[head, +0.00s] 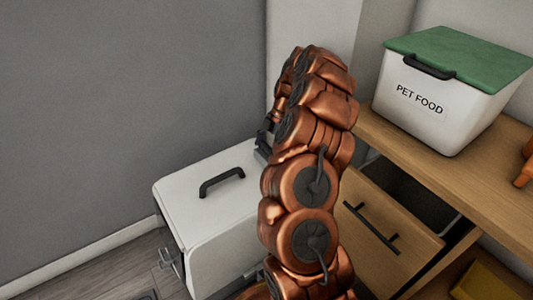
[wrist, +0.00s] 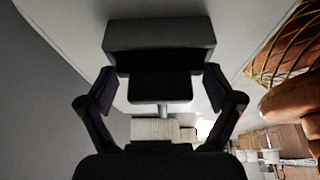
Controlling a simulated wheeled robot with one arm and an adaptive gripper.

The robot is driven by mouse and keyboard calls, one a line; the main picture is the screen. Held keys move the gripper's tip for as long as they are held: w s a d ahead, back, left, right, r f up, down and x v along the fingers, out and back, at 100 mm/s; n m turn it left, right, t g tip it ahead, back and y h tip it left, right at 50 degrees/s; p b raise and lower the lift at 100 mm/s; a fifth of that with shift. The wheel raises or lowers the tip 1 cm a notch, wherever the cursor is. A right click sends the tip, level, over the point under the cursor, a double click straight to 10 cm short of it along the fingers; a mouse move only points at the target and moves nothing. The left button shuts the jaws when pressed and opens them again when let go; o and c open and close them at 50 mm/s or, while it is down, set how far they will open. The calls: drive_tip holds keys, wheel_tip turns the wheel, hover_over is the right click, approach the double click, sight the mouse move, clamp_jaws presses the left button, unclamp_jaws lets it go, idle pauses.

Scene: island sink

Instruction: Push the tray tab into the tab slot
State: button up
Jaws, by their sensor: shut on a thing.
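In the wrist view my gripper (wrist: 160,88) has its two dark fingers on either side of a dark block (wrist: 160,60) and is shut on it. The block has a wide upper part and a narrower lower part. It lies against a pale surface, and I take it to be the tray tab, though its shape is hard to read in the shadow. In the head view my copper arm hides most of the gripper; only a dark piece shows beside the white box (head: 205,215), near its far right corner. I cannot make out the tab slot in either view.
The white box has a black handle (head: 222,182) on its lid and a metal latch (head: 168,262) in front. A wooden drawer (head: 385,225) stands open at right. A PET FOOD bin (head: 420,100) with a green lid stands on the wooden counter (head: 440,175).

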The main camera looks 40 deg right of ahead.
drive_tip(key=shift+f, duration=0.25)
drive_tip(key=shift+f, duration=0.2)
drive_tip(key=o, duration=0.6)
drive_tip(key=shift+o, duration=0.2)
drive_tip(key=shift+r, duration=0.1)
